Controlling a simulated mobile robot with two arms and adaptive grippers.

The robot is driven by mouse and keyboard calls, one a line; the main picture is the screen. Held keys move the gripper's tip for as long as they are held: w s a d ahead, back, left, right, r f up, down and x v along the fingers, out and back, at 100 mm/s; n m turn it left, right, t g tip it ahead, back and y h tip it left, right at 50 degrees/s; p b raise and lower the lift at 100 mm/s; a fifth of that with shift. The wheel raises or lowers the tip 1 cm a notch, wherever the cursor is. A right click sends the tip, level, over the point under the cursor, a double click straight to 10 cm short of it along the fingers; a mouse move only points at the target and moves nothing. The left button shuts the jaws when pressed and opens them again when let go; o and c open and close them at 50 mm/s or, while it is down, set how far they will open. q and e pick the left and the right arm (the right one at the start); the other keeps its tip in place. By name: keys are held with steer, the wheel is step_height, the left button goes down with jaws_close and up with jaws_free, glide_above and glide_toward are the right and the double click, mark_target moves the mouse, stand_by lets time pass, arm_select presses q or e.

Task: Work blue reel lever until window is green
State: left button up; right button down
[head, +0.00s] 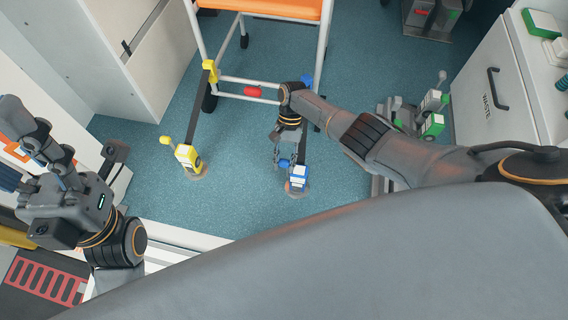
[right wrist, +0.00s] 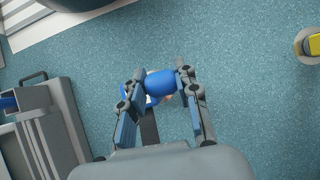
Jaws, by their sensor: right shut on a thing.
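The blue reel (head: 298,181) stands on the floor, with a white and blue body on a round base. Its lever ends in a blue knob (right wrist: 161,83), which sits between the fingers of my right gripper (right wrist: 163,92) in the right wrist view. My right gripper (head: 287,157) is shut on this knob in the head view, just behind and left of the reel body. The reel's window is too small or hidden to read its colour. My left gripper (head: 75,140) is at the far left, fingers apart and empty.
A yellow reel (head: 188,157) with a strap stands left of the blue one; it also shows at the right wrist view's edge (right wrist: 313,45). An orange-topped wheeled frame (head: 270,8) stands behind.

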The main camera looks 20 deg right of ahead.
steer(key=shift+w+d, duration=0.3)
steer(key=shift+w, duration=0.15)
steer(key=c, duration=1.1)
jaws_free()
steer(key=shift+o, duration=0.7)
steer(key=shift+s, duration=0.1)
steer(key=v, duration=1.2)
steer(key=shift+r, duration=0.15)
steer(key=shift+s, duration=0.1)
